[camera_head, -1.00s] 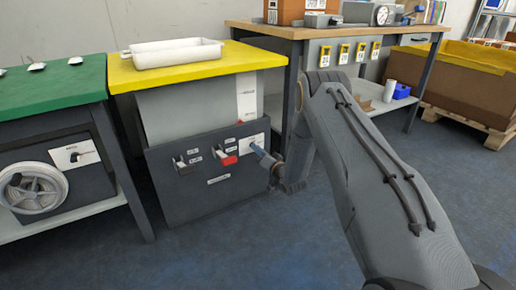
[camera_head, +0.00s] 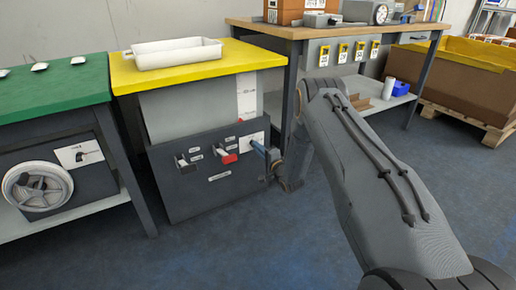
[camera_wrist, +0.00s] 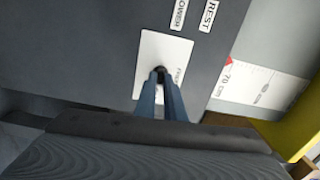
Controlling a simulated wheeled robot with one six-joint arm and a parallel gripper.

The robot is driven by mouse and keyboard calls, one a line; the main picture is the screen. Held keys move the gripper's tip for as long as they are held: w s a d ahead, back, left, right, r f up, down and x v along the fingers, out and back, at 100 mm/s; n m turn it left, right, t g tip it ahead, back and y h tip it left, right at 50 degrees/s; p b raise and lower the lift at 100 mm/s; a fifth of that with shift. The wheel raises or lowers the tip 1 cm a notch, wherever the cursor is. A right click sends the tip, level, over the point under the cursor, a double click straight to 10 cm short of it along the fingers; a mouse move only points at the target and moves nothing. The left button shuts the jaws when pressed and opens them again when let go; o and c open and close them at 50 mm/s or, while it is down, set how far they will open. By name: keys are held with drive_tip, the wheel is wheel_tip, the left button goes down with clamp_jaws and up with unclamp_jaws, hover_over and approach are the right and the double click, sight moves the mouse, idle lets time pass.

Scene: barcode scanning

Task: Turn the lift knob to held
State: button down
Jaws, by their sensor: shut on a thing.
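The lift knob (camera_wrist: 161,72) is a small dark knob on a white plate (camera_wrist: 152,60) on the front of the grey lift cabinet (camera_head: 203,205). In the wrist view my gripper (camera_wrist: 160,80) has its two blue fingers closed around the knob. The fingers and my wrist hide most of it. The plate's lettering is partly covered, so I cannot tell the knob's setting. In the head view my gripper (camera_head: 260,149) meets the plate (camera_head: 250,138) at the cabinet's upper right, and the knob is hidden there.
Left of the plate are a red switch (camera_head: 229,158) and a dark-and-white switch (camera_head: 184,163). A 70 cm scale (camera_wrist: 262,85) with a red pointer shows beside the cabinet face. A white tray (camera_head: 173,55) stands on the yellow top (camera_head: 240,55). A green bench (camera_head: 50,95) is left.

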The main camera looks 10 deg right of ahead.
drive_tip(key=shift+d+m, duration=0.1)
drive_tip(key=shift+m, duration=0.4)
drive_tip(key=c, duration=1.8)
unclamp_jaws()
drive_tip(key=shift+c, duration=0.2)
drive_tip(key=p+v, duration=0.3)
drive_tip(key=v, duration=0.4)
drive_tip(key=shift+s, duration=0.35)
drive_tip(key=shift+d, duration=0.1)
